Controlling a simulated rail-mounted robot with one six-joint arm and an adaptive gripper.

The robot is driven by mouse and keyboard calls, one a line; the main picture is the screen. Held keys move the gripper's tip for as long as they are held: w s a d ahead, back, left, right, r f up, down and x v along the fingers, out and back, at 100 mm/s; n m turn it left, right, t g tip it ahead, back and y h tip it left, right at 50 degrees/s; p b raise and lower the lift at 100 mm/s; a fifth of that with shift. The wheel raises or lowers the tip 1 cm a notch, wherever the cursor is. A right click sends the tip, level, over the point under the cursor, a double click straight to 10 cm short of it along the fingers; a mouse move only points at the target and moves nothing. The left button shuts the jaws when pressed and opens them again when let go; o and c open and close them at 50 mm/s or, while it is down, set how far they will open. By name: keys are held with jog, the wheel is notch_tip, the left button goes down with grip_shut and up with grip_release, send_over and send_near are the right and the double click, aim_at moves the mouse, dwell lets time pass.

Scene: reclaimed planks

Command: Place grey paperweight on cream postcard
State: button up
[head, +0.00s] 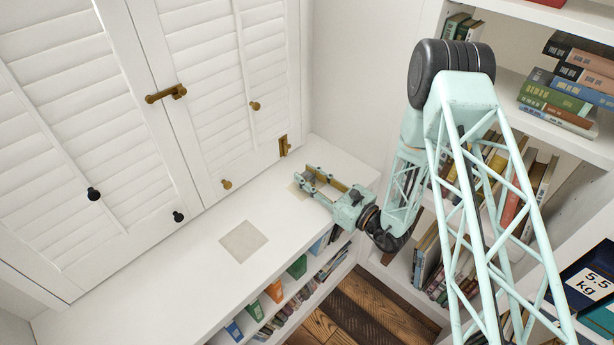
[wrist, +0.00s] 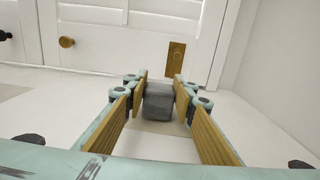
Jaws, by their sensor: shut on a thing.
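The grey paperweight (wrist: 157,104) is a small block between the two finger pads in the wrist view. My gripper (head: 308,181) is shut on it, near the far right end of the white counter. A small cream card (head: 296,191) lies under the fingertips, largely hidden by them; part of it shows below the paperweight in the wrist view (wrist: 143,127). I cannot tell whether the paperweight touches the card. A second, larger, greyer-beige card (head: 243,241) lies flat on the counter, left of and nearer than the gripper.
White louvred cabinet doors (head: 205,90) with brass and black knobs rise behind the counter (head: 180,275). Bookshelves (head: 560,110) stand at the right, and several books sit on a shelf below the counter's front edge. The counter's left part is clear.

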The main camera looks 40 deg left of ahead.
jog(key=shift+f, duration=0.1)
jog(key=o, duration=1)
jog(key=shift+c, duration=0.2)
jog(key=shift+s+d+p, duration=0.2)
jog(key=shift+d+p, duration=0.15)
jog(key=shift+d, duration=1.65)
jog(key=shift+s+d+p, duration=0.25)
jog(key=shift+d+p, duration=0.15)
jog(key=shift+d, duration=1.6)
jog(key=shift+s+d+p, duration=0.2)
jog(key=shift+d+p, duration=0.15)
jog(key=shift+d, duration=1.65)
jog(key=shift+r, duration=0.25)
